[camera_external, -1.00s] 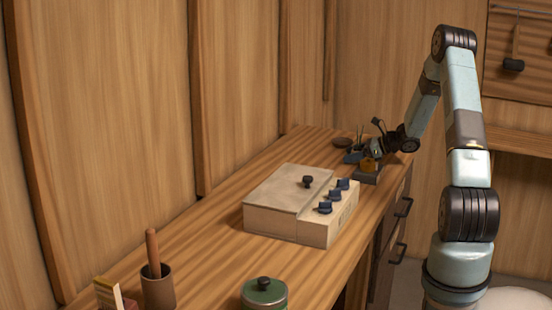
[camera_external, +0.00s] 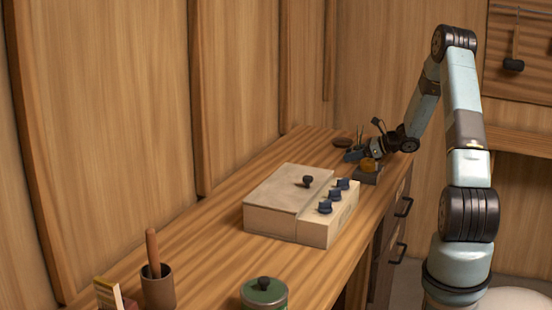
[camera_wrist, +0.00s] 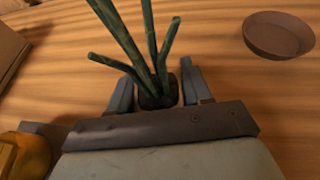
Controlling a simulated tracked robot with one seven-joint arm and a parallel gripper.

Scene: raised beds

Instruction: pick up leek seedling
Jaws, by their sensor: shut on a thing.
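The leek seedling (camera_wrist: 148,58) has several long green leaves rising from a small dark root plug (camera_wrist: 158,97). In the wrist view the plug sits between the two blue-grey fingers of my gripper (camera_wrist: 156,92), which is shut on it. The leaves point away from the wrist, toward the top of the picture. In the outside view my gripper (camera_external: 368,150) is low over the far end of the bench, and the seedling is small and hard to make out there. I cannot tell whether the plug touches the bench top.
A brown saucer (camera_wrist: 277,36) lies to the right in the wrist view. A yellow-orange object (camera_wrist: 27,152) is at lower left, close to the gripper. A pale box (camera_external: 285,190) with dark blue knobs stands mid-bench. A green lidded tin (camera_external: 264,293) and a pot (camera_external: 158,289) stand nearer.

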